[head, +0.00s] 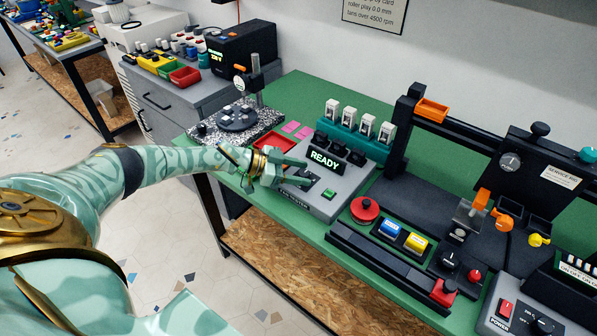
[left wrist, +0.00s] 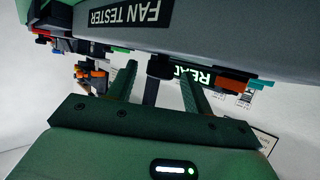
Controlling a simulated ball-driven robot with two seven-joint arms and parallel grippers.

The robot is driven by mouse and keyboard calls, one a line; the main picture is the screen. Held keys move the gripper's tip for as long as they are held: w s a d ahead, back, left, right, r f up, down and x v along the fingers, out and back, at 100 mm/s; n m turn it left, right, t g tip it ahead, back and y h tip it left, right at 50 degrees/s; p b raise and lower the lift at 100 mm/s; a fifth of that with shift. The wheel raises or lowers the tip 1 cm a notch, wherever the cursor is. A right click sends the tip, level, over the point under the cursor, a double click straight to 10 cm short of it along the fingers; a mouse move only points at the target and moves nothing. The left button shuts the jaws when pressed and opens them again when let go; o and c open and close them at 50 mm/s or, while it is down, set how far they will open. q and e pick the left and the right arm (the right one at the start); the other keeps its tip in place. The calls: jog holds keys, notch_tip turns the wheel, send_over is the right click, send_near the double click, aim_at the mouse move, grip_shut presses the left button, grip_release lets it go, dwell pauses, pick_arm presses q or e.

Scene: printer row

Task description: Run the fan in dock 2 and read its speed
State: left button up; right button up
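The grey fan tester (head: 345,190) stands on the green bench, and its display (head: 324,161) reads READY. A green button (head: 328,194) is on its sloped top. Several black blocks (head: 338,147) sit behind the display; I cannot tell which is dock 2. My left gripper (head: 298,172) is over the tester's left side, near the display. In the left wrist view the tester's FAN TESTER label (left wrist: 124,14) shows upside down. There the left fingers (left wrist: 158,72) are apart, with a dark knob-like part (left wrist: 161,65) between them and gaps on both sides. My right gripper is out of view.
A teal rack (head: 352,137) with several white pieces stands behind the tester. A red tray (head: 272,141) and pink notes (head: 291,127) lie to its left. A black service rig (head: 540,170) and a black tray with blue and yellow blocks (head: 390,230) crowd the right.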

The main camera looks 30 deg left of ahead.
pick_arm(q)
jog(key=p+v, duration=0.1)
jog(key=v, duration=1.5)
jog(key=shift+a, duration=0.2)
jog(key=shift+r, duration=0.1)
